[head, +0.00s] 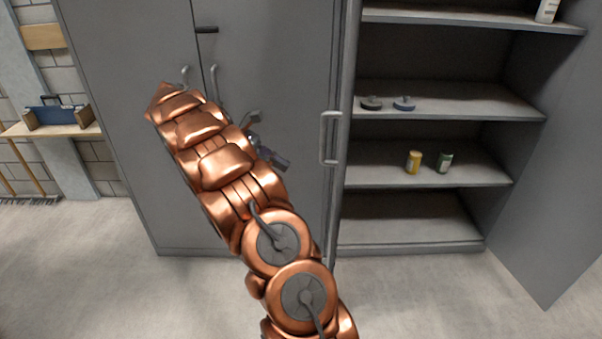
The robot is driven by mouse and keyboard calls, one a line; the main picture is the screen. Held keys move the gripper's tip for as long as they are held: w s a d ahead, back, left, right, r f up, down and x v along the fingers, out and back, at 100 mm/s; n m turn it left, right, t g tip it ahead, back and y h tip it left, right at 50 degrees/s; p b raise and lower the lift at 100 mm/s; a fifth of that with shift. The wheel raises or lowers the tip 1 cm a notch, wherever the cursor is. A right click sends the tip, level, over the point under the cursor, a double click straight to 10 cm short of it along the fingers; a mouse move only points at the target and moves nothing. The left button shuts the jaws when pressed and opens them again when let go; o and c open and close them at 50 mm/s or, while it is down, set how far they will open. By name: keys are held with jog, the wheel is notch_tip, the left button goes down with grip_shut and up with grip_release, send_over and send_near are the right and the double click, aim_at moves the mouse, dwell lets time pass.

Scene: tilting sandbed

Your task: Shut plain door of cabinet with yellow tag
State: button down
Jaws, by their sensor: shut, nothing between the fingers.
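No yellow tag shows in the head view, so I cannot tell which cabinet carries it. The grey cabinet at right (420,248) stands open with its shelves bare to view. A plain grey door (560,210) stands swung out at its right side. A narrow grey strip with a bar handle (324,138) runs down its left side; it looks like a door seen nearly edge-on, but I cannot be sure. My gripper (276,160) is shut and empty, partly hidden behind my copper arm, in front of the closed grey doors and left of that handle.
Closed grey double doors (120,130) with two handles fill the left middle. The shelves hold discs (403,103), a yellow can (413,162), a green can (445,162) and a white bottle (546,10). A bench (50,131) with a blue toolbox stands far left. The front floor is clear.

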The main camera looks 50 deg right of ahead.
jog(key=s+r+b+x, duration=0.1)
jog(key=x, duration=1.2)
jog(key=shift+d+r, duration=0.2)
jog(key=shift+r, duration=0.2)
